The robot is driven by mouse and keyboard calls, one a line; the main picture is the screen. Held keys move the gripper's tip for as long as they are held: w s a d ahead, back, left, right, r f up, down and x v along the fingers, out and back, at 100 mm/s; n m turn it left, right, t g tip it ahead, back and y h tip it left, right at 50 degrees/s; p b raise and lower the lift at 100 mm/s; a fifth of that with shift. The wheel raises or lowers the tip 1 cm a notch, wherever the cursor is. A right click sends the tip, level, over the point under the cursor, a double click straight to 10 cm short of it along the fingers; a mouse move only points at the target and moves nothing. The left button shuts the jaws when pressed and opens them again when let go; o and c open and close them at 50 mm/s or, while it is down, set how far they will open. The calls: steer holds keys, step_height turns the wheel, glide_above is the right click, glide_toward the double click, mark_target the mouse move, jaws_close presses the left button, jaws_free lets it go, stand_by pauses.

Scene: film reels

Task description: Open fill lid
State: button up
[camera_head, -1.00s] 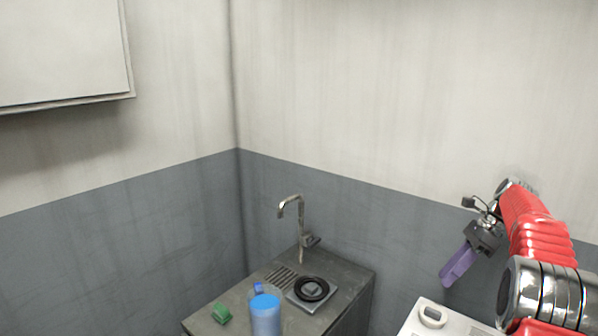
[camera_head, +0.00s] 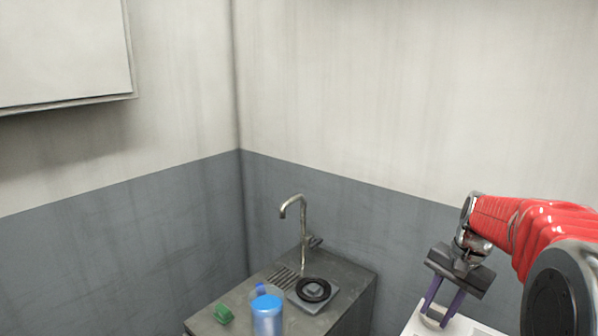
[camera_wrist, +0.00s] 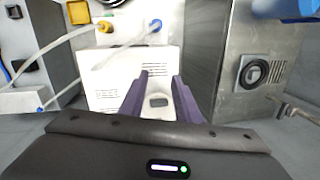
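The white machine (camera_head: 413,322) stands at the bottom right in the head view, and its white top also shows in the wrist view (camera_wrist: 105,75). The fill lid (camera_wrist: 158,101) looks like a small white raised piece with a grey middle on the machine's top; in the head view it is partly hidden behind my fingers. My gripper (camera_head: 436,315) points down over the lid. Its two purple fingers are apart, with nothing held between them. In the wrist view the lid shows between the fingers (camera_wrist: 160,78); whether they reach down to it I cannot tell.
Pale hoses (camera_wrist: 65,45) run beside the machine in the wrist view. Walls close off the back.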

steer(key=s+a+r+n+t+h, duration=0.1)
steer(key=s+a+r+n+t, duration=0.1)
steer(key=s+a+n, duration=0.2)
steer(key=s+a+r+n+t, duration=0.2)
steer(key=s+a+n, duration=0.3)
steer(key=s+a, duration=0.6)
steer(key=s+t, duration=0.1)
steer(key=s, duration=0.5)
steer(key=shift+a+r+n+h, duration=0.15)
steer(key=shift+r+n+h, duration=0.15)
steer(key=shift+r+h, duration=0.1)
